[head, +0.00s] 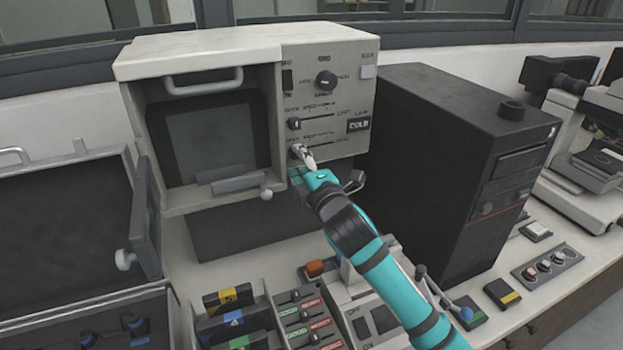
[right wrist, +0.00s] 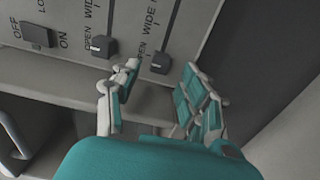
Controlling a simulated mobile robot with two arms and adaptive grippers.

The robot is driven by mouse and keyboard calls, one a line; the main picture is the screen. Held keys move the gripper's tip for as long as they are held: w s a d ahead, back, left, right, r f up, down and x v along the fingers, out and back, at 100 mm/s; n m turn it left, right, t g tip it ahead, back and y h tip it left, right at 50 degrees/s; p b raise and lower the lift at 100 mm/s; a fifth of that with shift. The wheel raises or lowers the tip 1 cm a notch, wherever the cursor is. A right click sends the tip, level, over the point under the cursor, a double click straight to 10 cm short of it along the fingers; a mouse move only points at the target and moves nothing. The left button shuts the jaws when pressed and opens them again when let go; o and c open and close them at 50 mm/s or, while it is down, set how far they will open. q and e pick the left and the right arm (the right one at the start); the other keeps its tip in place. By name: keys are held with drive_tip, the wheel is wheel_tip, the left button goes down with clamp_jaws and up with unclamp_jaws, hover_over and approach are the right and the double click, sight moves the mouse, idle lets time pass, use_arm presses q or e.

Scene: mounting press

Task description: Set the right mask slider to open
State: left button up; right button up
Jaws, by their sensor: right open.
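The pale instrument (head: 330,62) has two slider tracks on its control panel, one above the other in the head view. The lower slider's dark knob (right wrist: 160,63) shows in the right wrist view near the end of its slot by the "OPEN" label. The upper slider's knob (head: 295,123) is also near its track's left end; it shows in the right wrist view (right wrist: 103,46) too. Which one is named right cannot be read. My right gripper (head: 304,156) is open at the lower slider, its fingers (right wrist: 162,84) on either side of that knob. Contact cannot be told. My left gripper is out of view.
A rotary knob (head: 325,80) and a rocker switch (right wrist: 36,35) sit on the same panel. A black tower unit (head: 430,130) stands close at the right.

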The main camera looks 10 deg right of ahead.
drive_tip(key=s+d, duration=0.1)
drive_tip(key=s, duration=0.8)
drive_tip(key=shift+s+d, duration=0.25)
drive_tip(key=shift+d, duration=0.15)
